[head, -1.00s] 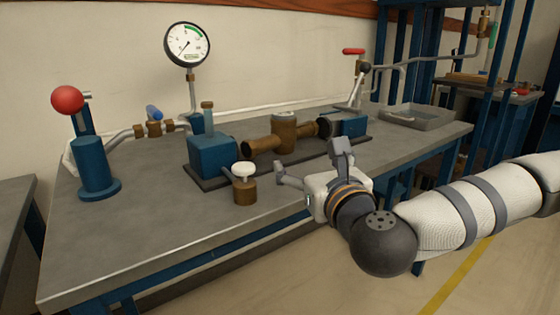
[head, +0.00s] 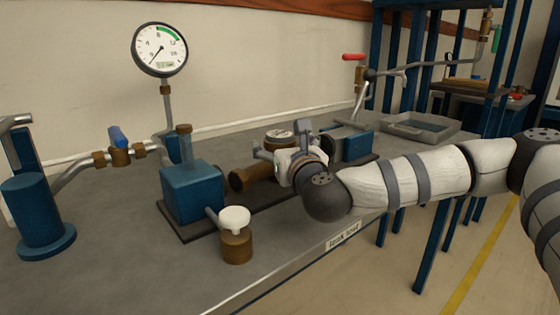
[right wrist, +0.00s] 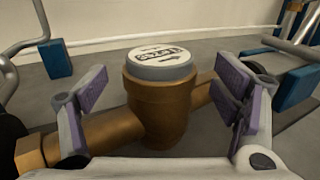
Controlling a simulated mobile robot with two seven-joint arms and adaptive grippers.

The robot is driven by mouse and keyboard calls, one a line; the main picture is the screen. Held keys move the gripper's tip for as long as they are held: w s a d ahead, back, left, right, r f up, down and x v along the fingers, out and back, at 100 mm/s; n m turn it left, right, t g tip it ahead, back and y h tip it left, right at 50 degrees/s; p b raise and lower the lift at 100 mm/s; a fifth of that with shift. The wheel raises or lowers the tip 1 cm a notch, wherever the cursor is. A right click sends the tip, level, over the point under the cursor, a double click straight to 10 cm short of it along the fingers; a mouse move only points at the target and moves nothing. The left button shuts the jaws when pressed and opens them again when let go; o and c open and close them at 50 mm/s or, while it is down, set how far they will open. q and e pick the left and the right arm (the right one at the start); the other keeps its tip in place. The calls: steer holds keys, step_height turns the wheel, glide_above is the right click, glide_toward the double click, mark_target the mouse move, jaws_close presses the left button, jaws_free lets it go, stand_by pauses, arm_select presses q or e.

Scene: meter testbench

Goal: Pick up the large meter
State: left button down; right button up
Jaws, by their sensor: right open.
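The large meter is a brass body with a round white-and-grey printed top (head: 279,134), mounted between pipe fittings on the bench. It is partly hidden behind my right gripper in the head view. In the right wrist view the meter (right wrist: 158,100) stands upright between the two spread fingers, a little beyond them. Brass pipe runs out from both its sides. My right gripper (head: 284,143) is open and empty, close to the meter on its near side; the wrist view also shows the gripper (right wrist: 162,90). No finger clearly touches the meter. My left gripper is not in view.
Another blue block (head: 355,143) with a lever is at right. A pressure gauge (head: 160,50) rises behind. A grey tray (head: 420,127) sits at the bench's far right.

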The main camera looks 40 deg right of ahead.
steer(key=x, duration=0.2)
steer(key=shift+w, duration=0.25)
steer(key=c, duration=1.6)
steer(key=shift+r, duration=0.2)
jaws_close()
